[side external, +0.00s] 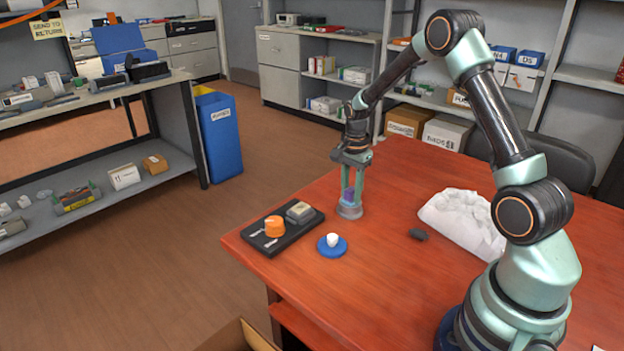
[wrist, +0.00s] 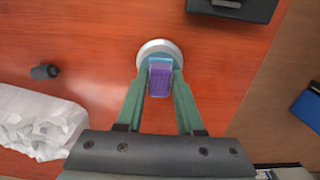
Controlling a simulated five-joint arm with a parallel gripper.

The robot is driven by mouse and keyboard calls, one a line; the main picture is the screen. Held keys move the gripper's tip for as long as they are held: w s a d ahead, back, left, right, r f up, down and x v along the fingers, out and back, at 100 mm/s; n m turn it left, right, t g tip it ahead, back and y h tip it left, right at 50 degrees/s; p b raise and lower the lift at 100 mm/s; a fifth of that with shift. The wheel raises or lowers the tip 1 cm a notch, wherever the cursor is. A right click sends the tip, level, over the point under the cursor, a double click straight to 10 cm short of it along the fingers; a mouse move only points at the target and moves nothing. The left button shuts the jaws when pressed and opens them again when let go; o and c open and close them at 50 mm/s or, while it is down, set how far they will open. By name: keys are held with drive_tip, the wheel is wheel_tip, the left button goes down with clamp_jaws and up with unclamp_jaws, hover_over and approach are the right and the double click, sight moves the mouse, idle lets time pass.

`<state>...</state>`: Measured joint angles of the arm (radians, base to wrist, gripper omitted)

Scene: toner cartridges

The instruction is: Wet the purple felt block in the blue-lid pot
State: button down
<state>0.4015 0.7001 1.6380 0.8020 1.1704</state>
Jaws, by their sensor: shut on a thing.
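My gripper (side external: 350,190) points straight down near the far left part of the red table. It is shut on the purple felt block (side external: 348,195), which also shows between the fingers in the wrist view (wrist: 160,82). A small round grey pot (side external: 349,212) stands directly below the block, and its pale rim (wrist: 158,45) shows beyond the block in the wrist view. The block's lower end is at the pot's mouth; I cannot tell how deep it sits. A blue disc with a white knob (side external: 332,246), apparently a lid, lies on the table nearer the camera.
A black tray (side external: 270,246) holds an orange round item (side external: 274,227) and a beige-topped block (side external: 300,211). A small dark object (side external: 419,234) and a crumpled white bag (side external: 462,220) lie to the right. The table (side external: 390,290) is bare in front.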

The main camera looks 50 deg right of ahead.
sight(351, 189)
drive_tip(key=shift+r, duration=3.45)
